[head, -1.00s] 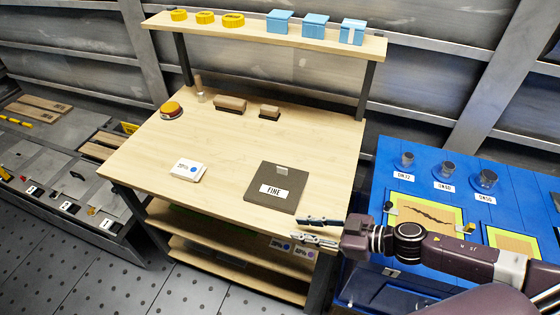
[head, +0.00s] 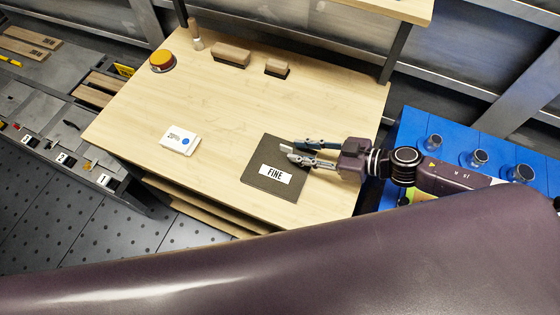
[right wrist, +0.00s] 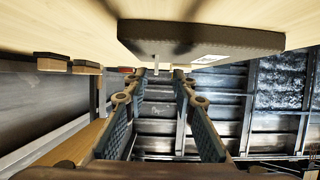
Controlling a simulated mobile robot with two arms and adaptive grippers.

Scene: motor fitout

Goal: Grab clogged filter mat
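A dark grey-brown square mat (head: 262,184) with a white label reading FINE lies flat on the wooden workbench (head: 225,110). My right gripper (head: 289,149) is over the far right part of the mat, pointing left. The right wrist view shows the mat (right wrist: 200,38) upside down at the top. There my right gripper (right wrist: 160,77) has its two fingers spread apart. A small pale tab (right wrist: 155,61) on the mat shows between and just beyond the fingertips; contact is not clear. My left gripper is not in view.
A white card pack (head: 180,140) lies left of the mat. An orange button (head: 162,61) and brown wooden blocks (head: 231,54) stand at the back. A blue table (head: 450,130) with several metal cylinders stands at the right. The bench around the pack is clear.

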